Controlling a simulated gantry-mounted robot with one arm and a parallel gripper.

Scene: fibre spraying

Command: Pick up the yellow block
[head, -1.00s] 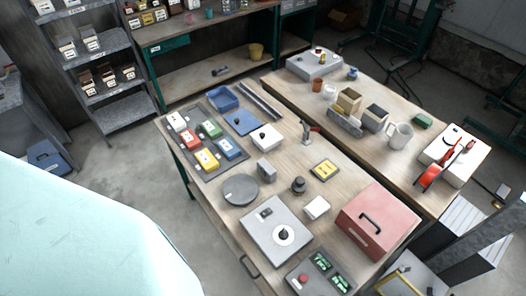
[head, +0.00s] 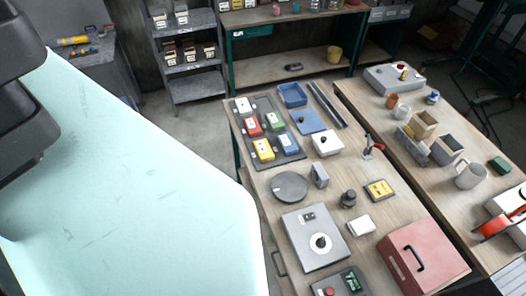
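A yellow block (head: 263,149) with a white label lies on a dark tray (head: 263,103) at the far left end of the wooden workbench (head: 259,185). It is at the tray's near left. A red block (head: 251,125) is behind it and a blue block (head: 288,145) is to its right. A green block (head: 275,122) and a white block (head: 242,105) also lie on the tray. I cannot make out my gripper in this view. A large pale part of my own body fills the left side, with dark parts at the upper left edge.
Around the tray are a blue bin (head: 292,95), a white box (head: 327,143), a grey disc (head: 289,186) and a grey panel with a dial (head: 315,236). A red box (head: 424,258) stands at the near right. A second crowded bench (head: 375,115) stands to the right.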

